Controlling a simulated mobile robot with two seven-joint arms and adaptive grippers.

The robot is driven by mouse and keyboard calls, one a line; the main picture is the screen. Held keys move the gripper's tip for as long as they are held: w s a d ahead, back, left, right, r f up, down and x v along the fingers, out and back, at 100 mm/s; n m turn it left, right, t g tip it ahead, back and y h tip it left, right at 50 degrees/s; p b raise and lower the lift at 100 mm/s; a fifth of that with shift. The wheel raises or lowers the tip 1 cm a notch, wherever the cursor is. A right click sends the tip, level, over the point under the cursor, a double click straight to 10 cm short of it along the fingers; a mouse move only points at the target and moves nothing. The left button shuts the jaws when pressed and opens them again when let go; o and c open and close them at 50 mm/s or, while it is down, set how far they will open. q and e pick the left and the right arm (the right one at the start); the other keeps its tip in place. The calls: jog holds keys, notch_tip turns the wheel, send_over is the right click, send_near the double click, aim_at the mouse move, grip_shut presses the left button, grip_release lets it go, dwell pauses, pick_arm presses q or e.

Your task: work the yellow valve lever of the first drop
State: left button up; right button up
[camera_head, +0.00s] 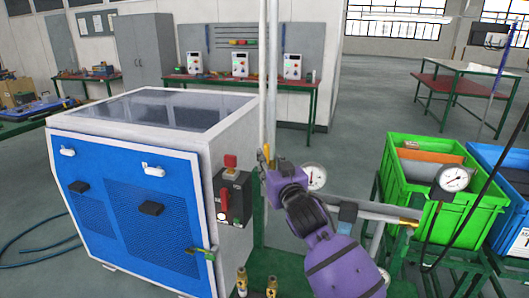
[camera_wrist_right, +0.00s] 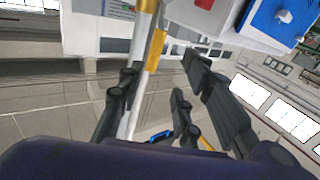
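The yellow valve lever (camera_head: 267,152) stands roughly upright at the vertical pipe, beside the generator's front right corner. My right arm reaches up from the bottom right, and its wrist is just right of and below the lever; its fingers are mostly hidden in the head view. In the right wrist view, my right gripper (camera_wrist_right: 160,68) is open, its dark fingers apart. A yellow piece (camera_wrist_right: 155,50), which looks like the lever, shows between the fingertips beside a white pipe (camera_wrist_right: 139,90). I cannot tell whether a finger touches it. My left gripper is not in view.
The blue and white generator (camera_head: 130,200) fills the left, with a black switch box (camera_head: 233,197) close to the wrist. A pressure gauge (camera_head: 315,177) sits just behind my wrist. A second gauge (camera_head: 453,178) and a green crate (camera_head: 465,205) stand at right. Brass fittings (camera_head: 272,286) are below.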

aim_at(268, 153)
jog(key=shift+m, duration=0.4)
jog(key=x, duration=0.5)
jog(key=d+x, duration=0.1)
jog(key=x, duration=0.1)
jog(key=shift+w+a+f, duration=0.1)
jog(key=shift+w+f, duration=0.15)
jog(key=shift+w, duration=0.2)
grip_shut()
